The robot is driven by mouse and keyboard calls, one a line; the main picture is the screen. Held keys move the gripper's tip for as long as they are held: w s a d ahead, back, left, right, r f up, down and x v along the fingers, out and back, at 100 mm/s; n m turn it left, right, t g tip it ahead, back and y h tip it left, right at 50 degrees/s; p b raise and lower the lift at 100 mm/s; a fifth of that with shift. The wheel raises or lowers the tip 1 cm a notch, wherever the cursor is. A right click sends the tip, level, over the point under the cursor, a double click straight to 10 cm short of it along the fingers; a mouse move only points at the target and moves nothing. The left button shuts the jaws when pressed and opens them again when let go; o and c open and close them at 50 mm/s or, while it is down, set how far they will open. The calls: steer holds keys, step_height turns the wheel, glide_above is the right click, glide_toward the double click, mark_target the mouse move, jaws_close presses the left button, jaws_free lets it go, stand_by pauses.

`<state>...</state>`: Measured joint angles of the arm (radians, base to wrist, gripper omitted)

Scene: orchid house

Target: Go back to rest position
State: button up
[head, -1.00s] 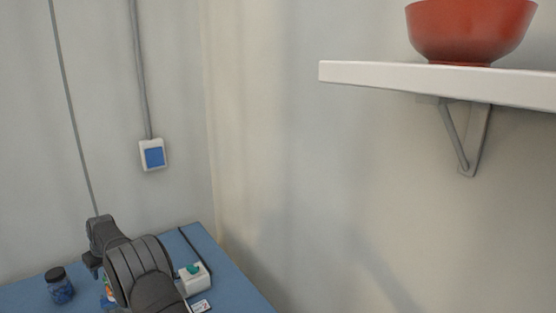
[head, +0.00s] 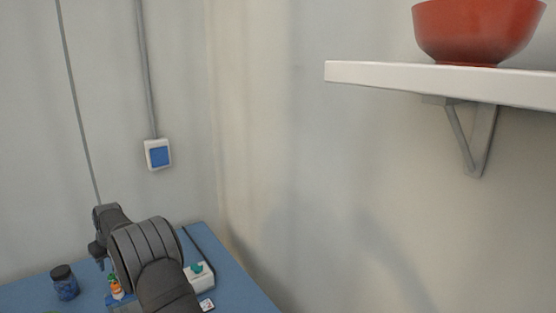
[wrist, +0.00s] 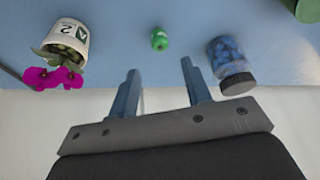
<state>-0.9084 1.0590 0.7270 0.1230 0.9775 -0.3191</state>
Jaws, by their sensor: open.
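My gripper (wrist: 158,90) is open in the wrist view, with its two fingers apart and nothing between them. It is above the blue table (wrist: 120,20). In the head view my arm reaches over the table (head: 235,287) at the lower left, and my gripper (head: 100,258) shows small, partly hidden behind the arm.
A blue-filled jar (head: 65,285) stands on the table; the wrist view shows a jar (wrist: 228,60) beside a green item (wrist: 159,39). A white pot (wrist: 66,40) with magenta flowers lies left. A shelf (head: 400,75) holds a red bowl (head: 478,30).

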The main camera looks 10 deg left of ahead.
mark_target(111, 275)
steer(key=x, duration=0.8)
steer(key=shift+f, duration=0.25)
steer(key=r, duration=0.5)
steer(key=shift+w+d+r, duration=0.15)
steer(key=shift+d, duration=0.2)
steer(key=w+d+r, duration=0.4)
steer(key=d+r, duration=0.3)
steer(key=d, duration=0.4)
steer(key=s+d+r+n+g, duration=0.15)
steer(key=d+r, duration=0.25)
steer(key=d, duration=0.7)
steer(key=s+d+r+n, duration=0.2)
steer(key=d+r+n, duration=0.15)
steer(key=d, duration=0.75)
steer(key=s+a+f, duration=0.1)
steer(key=a+f, duration=0.3)
steer(key=a, duration=0.4)
steer(key=shift+s+m, duration=0.2)
steer(key=shift+m, duration=0.1)
steer(key=shift+o, duration=0.2)
steer(key=shift+a, duration=0.1)
